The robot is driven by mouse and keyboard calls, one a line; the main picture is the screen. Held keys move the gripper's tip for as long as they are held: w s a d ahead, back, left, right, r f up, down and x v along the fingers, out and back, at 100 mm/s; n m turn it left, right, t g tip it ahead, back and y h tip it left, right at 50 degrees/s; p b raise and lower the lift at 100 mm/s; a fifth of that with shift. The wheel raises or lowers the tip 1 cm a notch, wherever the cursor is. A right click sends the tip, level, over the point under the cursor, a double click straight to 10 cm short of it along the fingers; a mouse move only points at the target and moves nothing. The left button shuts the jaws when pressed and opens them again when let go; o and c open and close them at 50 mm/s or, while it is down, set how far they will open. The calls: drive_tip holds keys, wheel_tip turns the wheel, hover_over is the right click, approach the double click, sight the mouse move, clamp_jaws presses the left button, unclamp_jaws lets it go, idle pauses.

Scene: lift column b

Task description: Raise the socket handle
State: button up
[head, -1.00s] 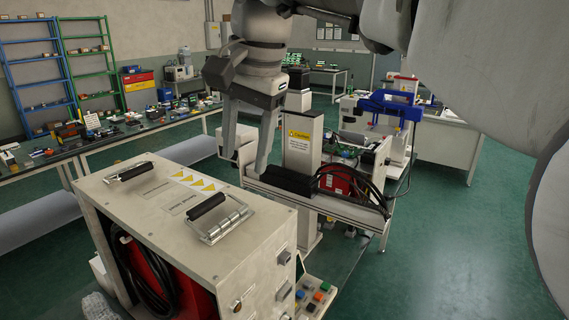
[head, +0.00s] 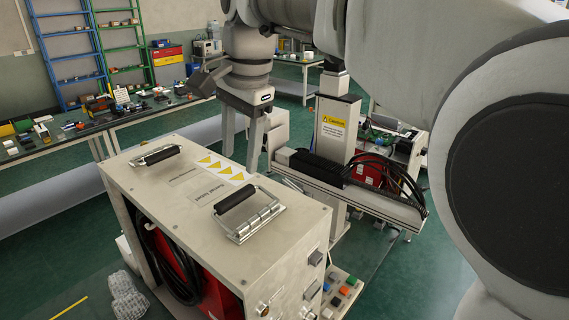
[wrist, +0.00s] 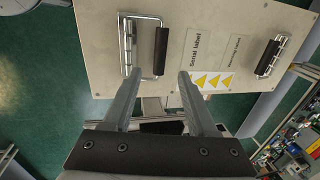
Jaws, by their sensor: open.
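A pale box has two handles with black grips on its top. The right handle (head: 247,214) in the head view has a metal frame and lies low on the lid. It also shows in the wrist view (wrist: 161,52), close beyond my fingertips. The other handle (head: 158,155) is at the left of the lid; in the wrist view it is at the right (wrist: 268,57). I cannot read which is the socket handle. My gripper (head: 240,162) points down, open and empty, beyond the lid's far edge, apart from both handles. Its fingers also show in the wrist view (wrist: 159,74).
The box lid (head: 180,222) carries labels and yellow warning triangles (head: 224,168). Behind it stand a column with a caution sign (head: 334,126) and black cables (head: 398,180). A cluttered bench (head: 100,125) is at left.

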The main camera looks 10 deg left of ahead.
sight(237, 194)
drive_tip(key=f, duration=0.3)
drive_tip(key=a+f, duration=0.1)
drive_tip(key=f, duration=0.5)
drive_tip(key=shift+w+a, duration=0.3)
drive_tip(key=shift+w, duration=0.1)
drive_tip(key=shift+r, duration=0.1)
clamp_jaws()
idle(0.7)
